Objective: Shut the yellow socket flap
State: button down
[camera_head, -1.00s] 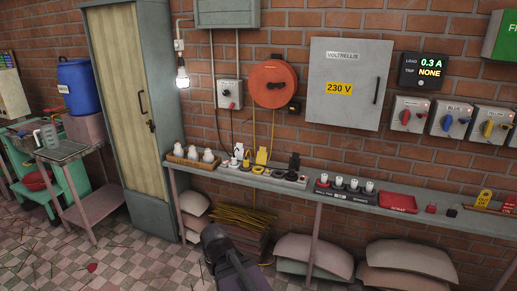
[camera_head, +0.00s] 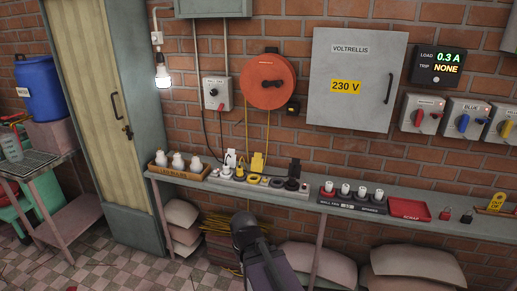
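A multi-socket strip (camera_head: 272,187) lies on the long grey shelf against the brick wall, in the middle of the head view. The yellow socket flap (camera_head: 257,161) stands upright, open, at the strip's back edge. A round yellow-rimmed socket lies in front of it. A white flap (camera_head: 231,158) stands to its left and a black flap (camera_head: 294,168) to its right, both upright. A dark part of my arm rises at the bottom centre, below and in front of the shelf. No gripper fingers show.
A tray of white bulbs (camera_head: 177,165) stands left of the strip. A dark rack with several white-topped pieces (camera_head: 352,199) and a red scrap tray (camera_head: 409,209) stand right. An orange reel (camera_head: 268,81) hangs above, with yellow cable running down.

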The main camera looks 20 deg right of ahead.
aim_at(257, 163)
jog(key=z, duration=0.05)
jog(key=i, duration=1.35)
jog(key=u, duration=0.45)
